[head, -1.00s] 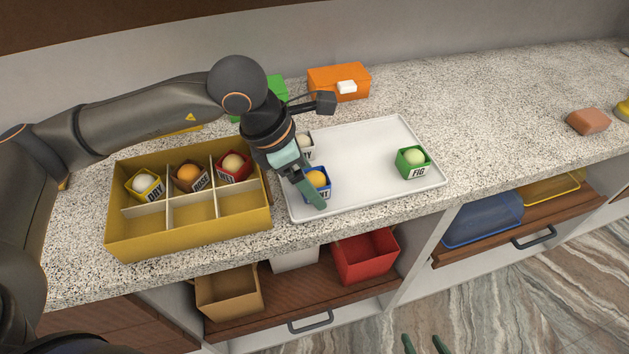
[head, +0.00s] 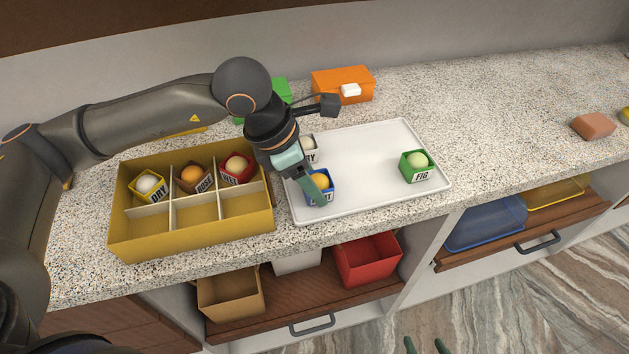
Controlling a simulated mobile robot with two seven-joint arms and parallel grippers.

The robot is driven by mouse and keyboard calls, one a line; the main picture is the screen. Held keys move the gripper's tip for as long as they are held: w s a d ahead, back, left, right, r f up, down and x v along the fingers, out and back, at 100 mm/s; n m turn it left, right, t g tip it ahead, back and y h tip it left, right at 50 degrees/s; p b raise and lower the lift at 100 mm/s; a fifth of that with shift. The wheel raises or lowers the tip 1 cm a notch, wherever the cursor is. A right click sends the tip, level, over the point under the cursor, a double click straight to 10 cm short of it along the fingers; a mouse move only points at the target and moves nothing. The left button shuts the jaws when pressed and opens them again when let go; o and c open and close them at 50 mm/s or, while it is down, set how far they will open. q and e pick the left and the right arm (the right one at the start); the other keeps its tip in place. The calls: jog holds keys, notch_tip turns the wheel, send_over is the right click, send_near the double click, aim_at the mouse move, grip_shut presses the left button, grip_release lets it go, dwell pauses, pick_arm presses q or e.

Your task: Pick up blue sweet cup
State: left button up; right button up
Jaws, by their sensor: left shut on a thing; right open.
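The blue sweet cup (head: 328,193) with an orange ball stands at the left front of the white tray (head: 375,165). My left gripper (head: 314,187) points down over it and is shut on it, with a green finger across its label. The cup looks upright, at tray level; I cannot tell if it is clear of the tray. My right gripper (head: 424,345) shows only as two green fingertips, apart and empty, at the bottom edge.
A white cup (head: 309,155) is partly hidden behind my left gripper. A green FIG cup (head: 416,174) stands at the tray's right. The yellow divided box (head: 190,239) holds yellow, brown and red cups in its back row; its front compartments are empty. Open drawers lie below.

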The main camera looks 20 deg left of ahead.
aim_at(319, 179)
pick_arm(q)
jog(key=shift+r, duration=0.6)
jog(key=r, duration=0.2)
jog(key=shift+s+d+r, duration=0.1)
jog(key=shift+s+r, duration=0.15)
jog(key=shift+r, duration=0.1)
jog(key=s+d+r, duration=0.1)
jog(key=s+r, duration=0.8)
jog(key=s, duration=0.4)
jog(key=shift+s+b, duration=0.15)
jog(key=shift+b, duration=0.15)
